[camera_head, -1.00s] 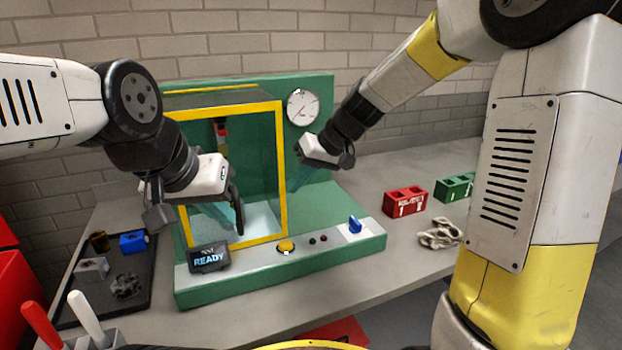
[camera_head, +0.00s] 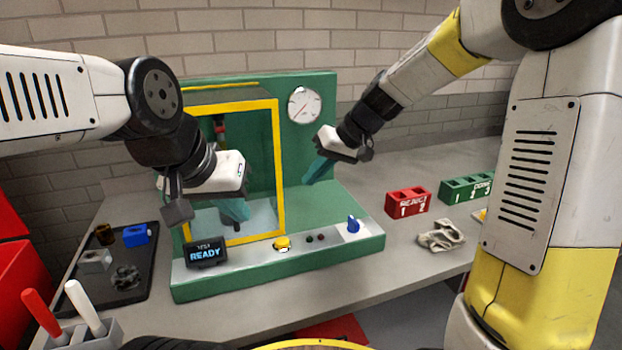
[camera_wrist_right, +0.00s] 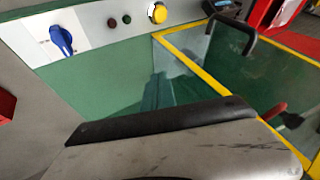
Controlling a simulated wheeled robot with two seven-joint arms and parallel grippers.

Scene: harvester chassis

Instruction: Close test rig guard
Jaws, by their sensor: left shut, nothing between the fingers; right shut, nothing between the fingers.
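The green test rig (camera_head: 335,215) stands on the bench. Its guard (camera_head: 281,165) is a clear panel in a yellow frame at the left front, just behind the console; I cannot tell whether it is fully closed. The frame and black handle (camera_wrist_right: 232,30) also show in the right wrist view; in the head view my left gripper hides the handle. My left gripper (camera_head: 236,212) is shut and empty, in front of the lower panel. My right gripper (camera_head: 316,172) is shut and empty, right of the frame above the green base; its fingers show in the right wrist view (camera_wrist_right: 170,92).
The console carries a READY display (camera_head: 206,253), a yellow button (camera_head: 282,243) and a blue knob (camera_head: 353,225). A dark parts tray (camera_head: 140,275) lies left. Red (camera_head: 408,203) and green (camera_head: 466,188) bins and a grey part (camera_head: 441,236) lie right.

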